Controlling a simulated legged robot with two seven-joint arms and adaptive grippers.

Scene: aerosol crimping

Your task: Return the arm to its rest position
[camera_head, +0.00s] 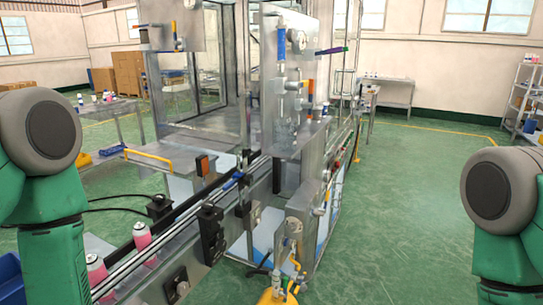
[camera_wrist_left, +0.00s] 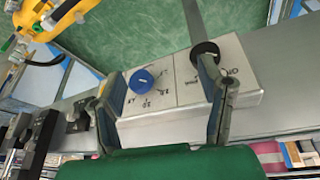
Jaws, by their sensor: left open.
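My left gripper (camera_wrist_left: 165,110) shows in the left wrist view with its two fingers spread apart. A light metal control box (camera_wrist_left: 165,80) with a blue knob (camera_wrist_left: 141,81) and a black knob (camera_wrist_left: 205,49) lies in view between and beyond the fingers. I cannot tell whether the fingers touch the box. In the head view my green left arm (camera_head: 50,220) stands at the left edge and my green right arm (camera_head: 507,240) at the right edge. Neither gripper shows in the head view.
The metal crimping machine (camera_head: 290,100) and its conveyor (camera_head: 180,255) fill the middle, with pink cans (camera_head: 142,237) on the line. A yellow part (camera_head: 277,296) stands at the bottom. Green floor (camera_head: 420,190) is clear on the right. Yellow fittings (camera_wrist_left: 22,40) show in the left wrist view.

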